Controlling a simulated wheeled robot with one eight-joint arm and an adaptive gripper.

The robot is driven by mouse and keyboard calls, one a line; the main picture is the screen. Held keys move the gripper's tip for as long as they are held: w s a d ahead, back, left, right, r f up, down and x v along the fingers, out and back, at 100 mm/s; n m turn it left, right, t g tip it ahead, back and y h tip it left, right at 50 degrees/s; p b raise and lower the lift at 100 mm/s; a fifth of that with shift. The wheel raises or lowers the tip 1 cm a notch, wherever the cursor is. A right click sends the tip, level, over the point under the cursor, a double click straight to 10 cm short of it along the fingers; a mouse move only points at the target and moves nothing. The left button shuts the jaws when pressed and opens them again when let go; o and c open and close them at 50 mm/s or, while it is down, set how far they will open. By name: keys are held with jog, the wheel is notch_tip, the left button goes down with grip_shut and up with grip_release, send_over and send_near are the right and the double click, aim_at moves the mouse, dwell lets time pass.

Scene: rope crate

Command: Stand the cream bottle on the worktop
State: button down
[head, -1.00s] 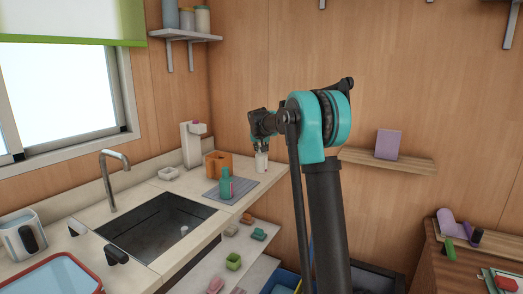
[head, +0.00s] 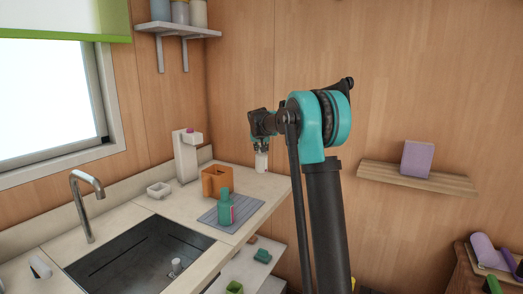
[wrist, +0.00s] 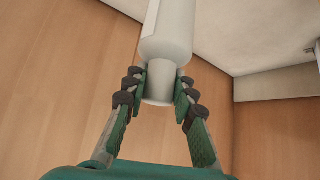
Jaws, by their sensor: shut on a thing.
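The cream bottle (head: 261,162) hangs below my gripper (head: 262,146) in the head view, near the right end of the worktop (head: 262,190). It looks upright there. In the wrist view the pale bottle (wrist: 168,38) runs up out of the picture, and the fingers of my gripper (wrist: 160,88) close on its narrower neck from both sides. I cannot tell whether its base touches the worktop; the wrist view shows no contact.
A teal bottle (head: 225,208) stands on a grey mat (head: 245,205), with an orange holder (head: 214,181) behind it. A white dispenser (head: 184,158) and small white dish (head: 159,190) stand farther left. The sink (head: 125,262) is at front left. The worktop's right end looks clear.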

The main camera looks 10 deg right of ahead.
aim_at(262, 162)
jog(key=shift+s+f, duration=0.1)
jog(key=shift+f, duration=2.9)
jog(key=shift+f, duration=0.45)
jog(key=c, duration=1.2)
grip_release()
jog(key=shift+o, duration=0.2)
jog(key=v, duration=1.2)
